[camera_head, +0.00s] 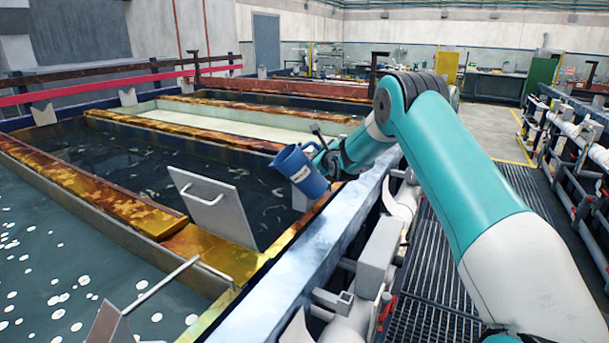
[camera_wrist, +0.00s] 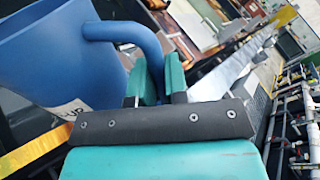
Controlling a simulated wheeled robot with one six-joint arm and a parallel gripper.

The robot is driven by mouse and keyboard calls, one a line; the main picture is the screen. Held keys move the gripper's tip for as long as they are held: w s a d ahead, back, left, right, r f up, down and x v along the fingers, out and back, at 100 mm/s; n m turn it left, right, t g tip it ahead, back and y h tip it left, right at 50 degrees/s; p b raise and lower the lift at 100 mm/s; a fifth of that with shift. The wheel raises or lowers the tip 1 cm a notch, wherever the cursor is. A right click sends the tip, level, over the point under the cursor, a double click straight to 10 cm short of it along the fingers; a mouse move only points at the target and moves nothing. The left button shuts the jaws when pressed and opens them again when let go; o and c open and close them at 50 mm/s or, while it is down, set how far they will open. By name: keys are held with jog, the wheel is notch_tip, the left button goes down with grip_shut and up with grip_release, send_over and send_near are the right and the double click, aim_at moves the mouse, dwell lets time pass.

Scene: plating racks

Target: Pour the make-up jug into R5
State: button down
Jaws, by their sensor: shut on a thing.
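The blue make-up jug (camera_head: 299,170) is tilted, with its open mouth toward the upper left, and carries a small white label. My gripper (camera_head: 326,160) is shut on the jug's handle and holds it above the near edge of a dark-liquid tank (camera_head: 110,150). In the wrist view the jug (camera_wrist: 60,60) fills the left side, and its handle runs into the green fingers of my gripper (camera_wrist: 160,80). The jug's contents are hidden, and no stream shows. I cannot read a sign for R5 on any tank.
A grey plate with a handle (camera_head: 213,208) stands up at the dark tank's near corner. A nearer tank (camera_head: 50,270) holds liquid with white floating spots. A pale-liquid tank (camera_head: 240,120) lies beyond. A metal rim (camera_head: 290,270) and pipes run along the right; the grated walkway (camera_head: 440,270) is clear.

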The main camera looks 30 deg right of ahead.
jog(key=shift+a+r+n, duration=0.15)
jog(key=shift+r+n, duration=0.15)
jog(key=shift+n, duration=0.2)
jog(key=shift+b, duration=0.5)
jog(key=shift+w, duration=0.1)
dwell(0.6)
jog(key=shift+w+a+r+n+b, duration=0.15)
jog(key=shift+a+n+b, duration=0.35)
jog(key=shift+n, duration=0.3)
jog(key=shift+b, duration=0.45)
dwell(0.5)
